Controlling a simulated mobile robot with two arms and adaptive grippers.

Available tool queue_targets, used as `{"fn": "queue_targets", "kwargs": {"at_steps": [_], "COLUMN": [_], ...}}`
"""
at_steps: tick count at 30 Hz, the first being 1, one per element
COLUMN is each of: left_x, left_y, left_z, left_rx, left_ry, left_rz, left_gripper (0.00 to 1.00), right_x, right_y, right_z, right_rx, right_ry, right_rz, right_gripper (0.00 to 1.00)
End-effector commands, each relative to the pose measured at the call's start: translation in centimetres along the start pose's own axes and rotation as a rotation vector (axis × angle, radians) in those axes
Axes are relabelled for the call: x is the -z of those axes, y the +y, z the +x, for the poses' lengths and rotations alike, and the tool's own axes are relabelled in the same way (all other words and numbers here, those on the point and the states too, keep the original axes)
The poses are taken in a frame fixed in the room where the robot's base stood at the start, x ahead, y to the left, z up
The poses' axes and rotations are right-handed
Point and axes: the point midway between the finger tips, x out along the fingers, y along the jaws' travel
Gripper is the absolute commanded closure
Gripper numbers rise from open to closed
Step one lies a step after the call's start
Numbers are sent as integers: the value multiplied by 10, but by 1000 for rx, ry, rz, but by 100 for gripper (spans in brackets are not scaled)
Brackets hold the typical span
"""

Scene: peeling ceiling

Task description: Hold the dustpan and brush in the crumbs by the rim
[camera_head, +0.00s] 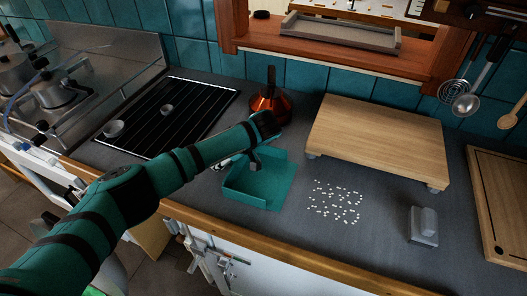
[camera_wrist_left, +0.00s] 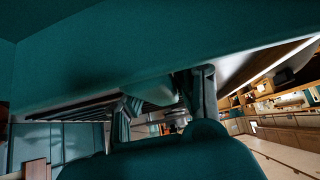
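The teal dustpan (camera_head: 268,188) lies on the dark counter, its open side to the right, towards the crumbs. The white crumbs (camera_head: 335,202) are scattered in a loose patch to its right. A small grey block-shaped brush (camera_head: 424,226) stands farther right on the counter. My left gripper (camera_head: 256,160) is at the back left of the dustpan, low over it. In the left wrist view its two fingers (camera_wrist_left: 165,102) are apart, with a teal part close between them and a large teal surface above. Whether they grip it is unclear. My right gripper is not in view.
A wooden board on feet (camera_head: 380,135) stands behind the crumbs. A copper-coloured pot (camera_head: 270,106) is behind the gripper, beside a black hob (camera_head: 170,115). Another wooden board (camera_head: 500,195) lies at the far right. Counter around the crumbs and brush is clear.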

Motion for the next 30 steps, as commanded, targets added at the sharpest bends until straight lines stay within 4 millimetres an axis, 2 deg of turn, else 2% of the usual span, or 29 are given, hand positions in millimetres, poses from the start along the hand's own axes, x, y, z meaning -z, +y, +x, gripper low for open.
{"fn": "queue_targets", "kwargs": {"at_steps": [14,21,30], "left_x": [0,0,0], "left_y": [0,0,0], "left_z": [0,-1,-2], "left_rx": [-1,-1,-1], "left_ry": [-1,-1,-1], "left_rz": [1,0,0], "left_gripper": [76,45,45], "right_x": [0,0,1], "right_y": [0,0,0], "right_z": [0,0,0], "right_rx": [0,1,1], "right_ry": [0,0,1], "right_rz": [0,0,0], "right_gripper": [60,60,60]}}
